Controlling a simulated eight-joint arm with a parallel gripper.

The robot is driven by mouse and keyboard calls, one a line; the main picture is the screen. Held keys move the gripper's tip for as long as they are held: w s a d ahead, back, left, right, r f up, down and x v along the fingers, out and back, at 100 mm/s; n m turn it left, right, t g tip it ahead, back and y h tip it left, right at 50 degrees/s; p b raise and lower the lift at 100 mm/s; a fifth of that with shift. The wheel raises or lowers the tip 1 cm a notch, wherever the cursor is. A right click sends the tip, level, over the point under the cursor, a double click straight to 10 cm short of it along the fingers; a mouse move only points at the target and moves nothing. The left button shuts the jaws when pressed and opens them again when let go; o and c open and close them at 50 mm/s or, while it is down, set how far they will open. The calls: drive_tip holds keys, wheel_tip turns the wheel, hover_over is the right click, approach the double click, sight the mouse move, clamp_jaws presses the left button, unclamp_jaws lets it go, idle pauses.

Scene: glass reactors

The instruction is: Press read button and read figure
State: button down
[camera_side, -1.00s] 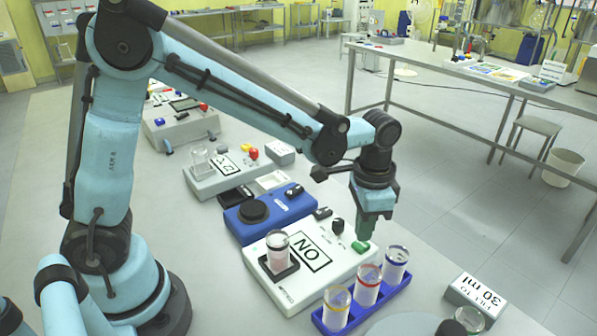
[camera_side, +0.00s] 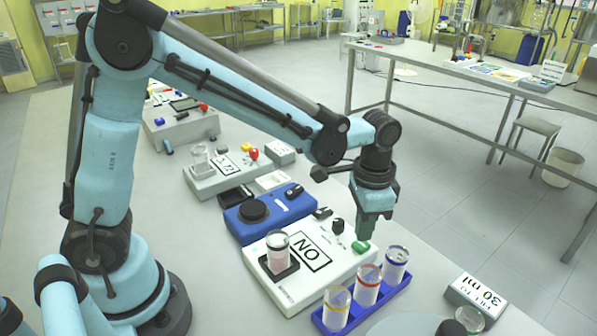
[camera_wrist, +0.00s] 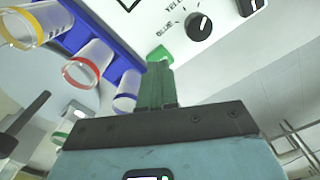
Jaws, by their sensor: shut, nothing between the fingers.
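The white device (camera_side: 285,292) stands on the bench with a framed display panel (camera_side: 308,252) whose letters look like "NO" from the side view. A clear vial with pinkish contents (camera_side: 278,252) stands on its dark square pad. The green button (camera_side: 361,247) is at the device's far right corner; in the wrist view it (camera_wrist: 160,54) lies just beyond the fingertips. My gripper (camera_side: 365,236) is shut and empty, pointing down at the button. In the wrist view its green fingers (camera_wrist: 158,68) overlap the button's edge. I cannot tell whether they touch it.
A blue rack (camera_side: 350,318) with three vials, yellow-, red- and blue-ringed, stands close beside my gripper. A black knob (camera_wrist: 199,27) is near the button. A blue device (camera_side: 268,214) stands behind.

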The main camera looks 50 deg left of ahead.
sight(361, 243)
drive_tip(key=shift+f, duration=0.2)
drive_tip(key=shift+f, duration=0.85)
drive_tip(key=shift+r, duration=3.5)
drive_tip(key=shift+s+a+r, duration=0.15)
drive_tip(key=shift+a+r, duration=0.05)
drive_tip(key=shift+a, duration=0.05)
drive_tip(key=s+a+r+n+t, duration=0.2)
drive_tip(key=s+a+n+t, duration=0.4)
drive_tip(key=s+a, duration=0.3)
drive_tip(key=shift+s+a+t, duration=0.3)
drive_tip(key=shift+a+t, duration=0.3)
drive_tip(key=shift+a, duration=0.3)
